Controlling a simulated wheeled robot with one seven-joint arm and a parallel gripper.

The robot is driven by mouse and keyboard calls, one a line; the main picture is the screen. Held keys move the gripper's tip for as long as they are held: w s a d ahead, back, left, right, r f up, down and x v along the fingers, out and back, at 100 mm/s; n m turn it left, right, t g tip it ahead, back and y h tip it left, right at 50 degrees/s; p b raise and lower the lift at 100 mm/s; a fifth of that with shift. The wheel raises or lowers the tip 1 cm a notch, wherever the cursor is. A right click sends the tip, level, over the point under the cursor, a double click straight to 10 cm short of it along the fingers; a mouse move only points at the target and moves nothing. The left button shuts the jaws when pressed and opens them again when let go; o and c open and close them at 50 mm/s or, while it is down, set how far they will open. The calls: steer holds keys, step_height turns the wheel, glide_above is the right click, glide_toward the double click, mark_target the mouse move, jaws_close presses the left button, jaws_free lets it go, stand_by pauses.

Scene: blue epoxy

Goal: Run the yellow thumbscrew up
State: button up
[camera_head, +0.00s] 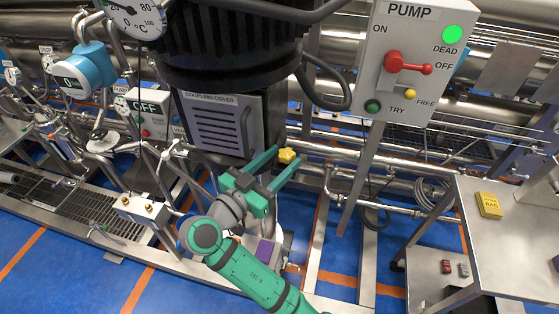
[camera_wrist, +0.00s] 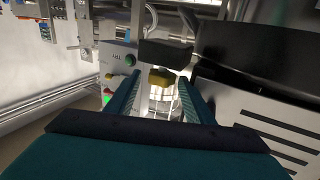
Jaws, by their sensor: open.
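The yellow thumbscrew (camera_head: 287,156) shows in the head view as a small lobed knob beside the lower right of the coupling cover (camera_head: 215,124). My gripper (camera_head: 285,160) is open, with its green fingers reaching towards the thumbscrew from below. In the wrist view the yellow thumbscrew (camera_wrist: 160,77) appears between the two fingertips of my gripper (camera_wrist: 158,84), with a gap on both sides. I cannot tell how deep it lies between them. A pale, shiny cylindrical part shows just below it there. The thumbscrew's shaft is not clear.
A dark block (camera_wrist: 166,52) is just above the thumbscrew in the wrist view. The louvred cover (camera_wrist: 265,125) is close on the right. The pump panel (camera_head: 408,55) stands right of the motor, and a steel table (camera_head: 520,235) with a yellow tag (camera_head: 489,205) is at right.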

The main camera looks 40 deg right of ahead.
steer(key=shift+s+f+n+t, duration=0.15)
steer(key=shift+n+t, duration=0.15)
steer(key=shift+t, duration=0.2)
steer(key=shift+s+n+t+y, duration=0.1)
steer(key=shift+n+t+y, duration=0.55)
steer(key=shift+t, duration=0.35)
steer(key=shift+s+d+n+t+y, duration=0.1)
steer(key=shift+d+n+t+y, duration=0.05)
steer(key=shift+n+t+y, duration=0.4)
steer(key=shift+s+d+n+t+y, duration=0.1)
steer(key=shift+n+t+y, duration=0.2)
steer(key=shift+n+t, duration=0.45)
steer(key=shift+t, duration=0.4)
steer(key=shift+s+d+n+t+y, duration=0.15)
steer(key=shift+s+n+t+y, duration=0.05)
steer(key=shift+n+t+y, duration=0.8)
steer(key=shift+s+d+n+t+y, duration=0.1)
steer(key=shift+d+n+t+y, duration=0.05)
steer(key=shift+n+t+y, duration=0.6)
steer(key=shift+s+d+n+t+y, duration=0.15)
steer(key=shift+n+t+y, duration=0.25)
steer(key=shift+y, duration=0.55)
steer(key=shift+d+n+t+y, duration=0.15)
steer(key=shift+n+t+y, duration=0.2)
steer(key=shift+n+y, duration=0.45)
steer(key=shift+d+n+t+y, duration=0.15)
steer(key=shift+n+t+y, duration=0.25)
steer(key=shift+y, duration=0.6)
